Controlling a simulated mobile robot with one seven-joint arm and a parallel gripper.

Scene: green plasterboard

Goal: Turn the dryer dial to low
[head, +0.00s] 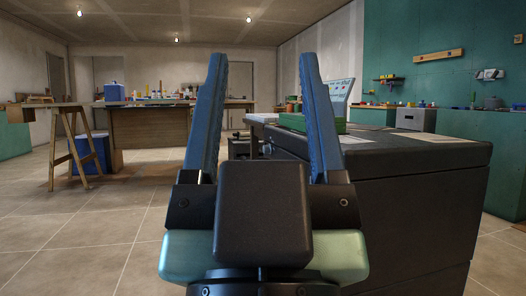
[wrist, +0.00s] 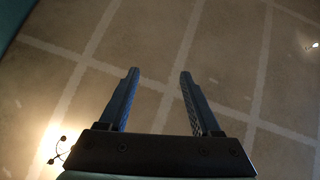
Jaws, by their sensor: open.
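My gripper (head: 262,68) is open and empty, with its two blue fingers pointing up in the head view.
A green box (head: 296,122) and papers lie on the dark unit's top. A wooden workbench (head: 155,128) with a blue cooler (head: 88,154) stands farther back left. A grey box (head: 416,119) sits by the green wall (head: 450,85). The tiled floor (head: 80,235) at left is clear.

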